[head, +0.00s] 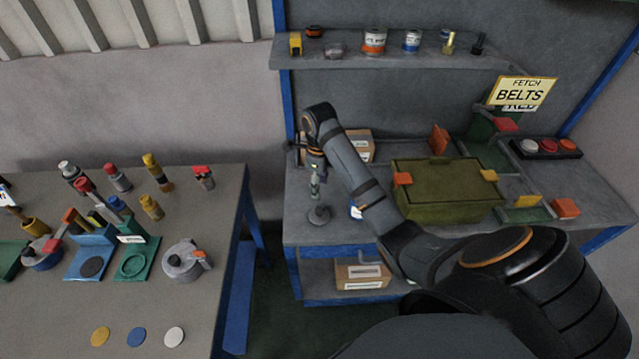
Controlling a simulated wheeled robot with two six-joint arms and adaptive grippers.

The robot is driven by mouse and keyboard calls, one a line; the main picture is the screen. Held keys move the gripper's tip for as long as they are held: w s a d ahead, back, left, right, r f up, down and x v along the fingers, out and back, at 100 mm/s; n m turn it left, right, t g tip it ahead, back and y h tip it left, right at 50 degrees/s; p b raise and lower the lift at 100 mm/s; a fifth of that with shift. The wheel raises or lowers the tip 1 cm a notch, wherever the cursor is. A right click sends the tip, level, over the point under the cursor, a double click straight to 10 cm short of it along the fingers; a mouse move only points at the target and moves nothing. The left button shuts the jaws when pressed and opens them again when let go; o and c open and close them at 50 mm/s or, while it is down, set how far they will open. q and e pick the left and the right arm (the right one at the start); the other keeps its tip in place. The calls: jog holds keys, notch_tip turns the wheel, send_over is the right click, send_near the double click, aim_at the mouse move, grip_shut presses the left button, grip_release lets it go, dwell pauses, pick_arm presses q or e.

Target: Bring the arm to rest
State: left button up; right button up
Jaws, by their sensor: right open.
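My right arm (365,190) comes in from the lower right and reaches over the workbench (300,232). Its wrist bends down at the bench's left side. My right gripper (314,166) is small and dark there, with its jaws open, pointing down. Just below it in the picture is a slim pale-green upright thing (315,186); I cannot tell whether they touch. A dark round piece (319,215) sits below that on the bench top. My left gripper is not in view.
An olive crate (445,190) stands right of my forearm. A cardboard box (357,147) is behind the arm. A shelf (400,62) with cans hangs above. A "FETCH BELTS" sign (522,91) is at right. The left table (215,310) holds tools and coloured discs.

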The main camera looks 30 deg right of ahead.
jog(key=shift+f, duration=0.1)
dwell(0.3)
jog(key=s+a+f+n+t, duration=0.1)
jog(key=s+a+f+n, duration=0.2)
jog(key=s+n, duration=0.35)
jog(key=s+a+f+n+t, duration=0.15)
jog(key=s+f+n, duration=0.25)
jog(key=n, duration=0.5)
jog(key=s+a+r+n+t, duration=0.1)
jog(key=s+a+r+n, duration=0.15)
jog(key=s+n, duration=0.95)
notch_tip(320, 180, down, 31)
jog(key=s+d+n+g+h+b, duration=0.1)
jog(key=s+d+n+b, duration=0.1)
jog(key=s+d+f+g+b, duration=0.1)
jog(key=s+f, duration=1.3)
jog(key=s, duration=0.2)
jog(key=shift+s+f, duration=0.35)
jog(key=shift+s, duration=0.05)
